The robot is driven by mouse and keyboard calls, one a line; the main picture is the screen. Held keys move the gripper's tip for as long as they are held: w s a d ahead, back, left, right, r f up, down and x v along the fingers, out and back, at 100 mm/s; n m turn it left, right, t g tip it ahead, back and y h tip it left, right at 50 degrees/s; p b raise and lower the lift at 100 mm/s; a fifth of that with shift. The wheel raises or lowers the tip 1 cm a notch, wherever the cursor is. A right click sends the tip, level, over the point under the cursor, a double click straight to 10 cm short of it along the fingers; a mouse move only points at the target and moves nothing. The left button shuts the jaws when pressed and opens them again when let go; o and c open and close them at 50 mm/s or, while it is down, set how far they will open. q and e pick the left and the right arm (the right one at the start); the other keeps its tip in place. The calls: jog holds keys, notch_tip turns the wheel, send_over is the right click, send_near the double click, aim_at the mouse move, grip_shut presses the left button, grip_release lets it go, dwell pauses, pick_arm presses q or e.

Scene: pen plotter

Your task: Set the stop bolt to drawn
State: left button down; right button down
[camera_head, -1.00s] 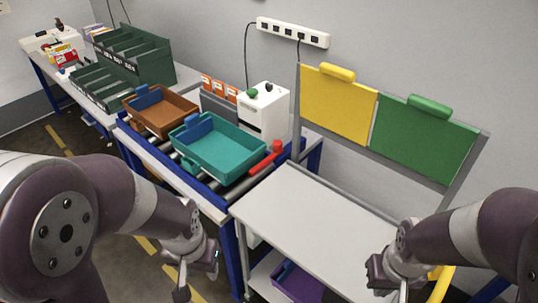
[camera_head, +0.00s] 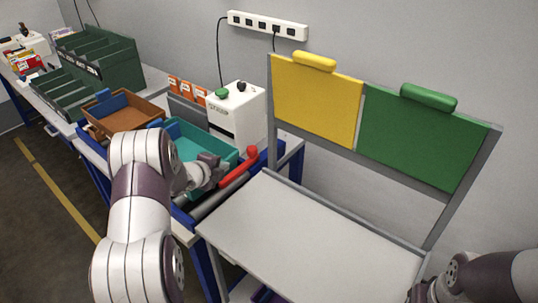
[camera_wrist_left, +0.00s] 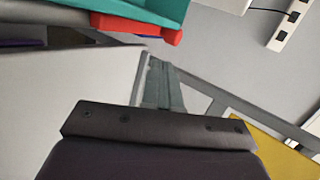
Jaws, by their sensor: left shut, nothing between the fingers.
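A red bar with a round red knob, which looks like the stop bolt (camera_head: 238,169), lies along the right end of the roller conveyor, beside the teal tray (camera_head: 222,149). In the left wrist view the red bar (camera_wrist_left: 130,26) is at the top, against the teal tray's edge. My left gripper (camera_head: 214,160) is over the teal tray, left of the red bar and apart from it. Its fingers (camera_wrist_left: 157,68) are shut and empty. My right gripper (camera_head: 420,292) is at the bottom right, partly cut off; its fingers cannot be made out.
A brown tray (camera_head: 122,110) sits left of the teal one. A white box (camera_head: 237,114) with green and black knobs stands behind. A grey cart top (camera_head: 310,240) with yellow (camera_head: 316,98) and green (camera_head: 420,138) panels is at right, its top clear.

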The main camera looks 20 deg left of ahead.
pick_arm(q)
jog(key=p, duration=0.2)
send_near(249, 153)
jog(key=f, duration=0.1)
jog(key=w+f, duration=0.1)
jog(key=f, duration=0.1)
jog(key=shift+w+f, duration=0.2)
jog(key=shift+w, duration=0.05)
jog(key=w, duration=0.1)
jog(key=w+p, duration=0.1)
jog(key=shift+w+d+r, duration=0.1)
jog(key=shift+w+d, duration=0.05)
jog(key=shift+w, duration=0.2)
jog(key=shift+w+d, duration=0.1)
jog(key=shift+w, duration=0.5)
